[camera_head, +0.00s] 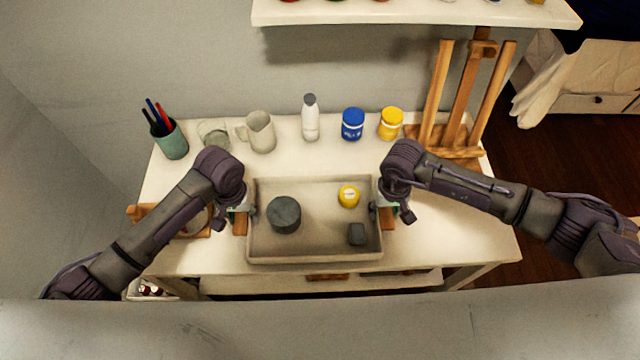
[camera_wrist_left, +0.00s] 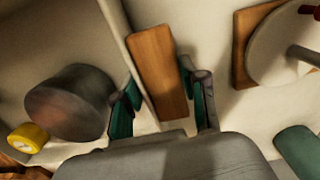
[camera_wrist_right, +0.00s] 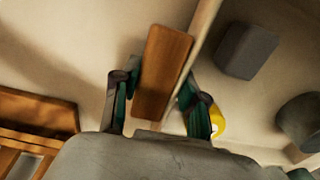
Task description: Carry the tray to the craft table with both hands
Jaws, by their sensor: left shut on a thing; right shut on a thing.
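The light beige tray (camera_head: 315,257) is over the white table (camera_head: 455,225), near its front edge; I cannot tell whether it touches the tabletop. It holds a dark grey round pot (camera_head: 284,214), a yellow jar (camera_head: 349,196) and a small grey block (camera_head: 356,234). My left gripper (camera_head: 240,212) is shut on the tray's left wooden handle, which shows in the left wrist view (camera_wrist_left: 158,75). My right gripper (camera_head: 386,208) is shut on the right wooden handle, seen in the right wrist view (camera_wrist_right: 161,75).
Along the back stand a green pencil cup (camera_head: 171,140), a cream pitcher (camera_head: 260,132), a white bottle (camera_head: 310,120), a blue jar (camera_head: 352,124) and a yellow jar (camera_head: 391,123). A wooden easel (camera_head: 462,100) stands back right. A white shelf (camera_head: 420,14) hangs above.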

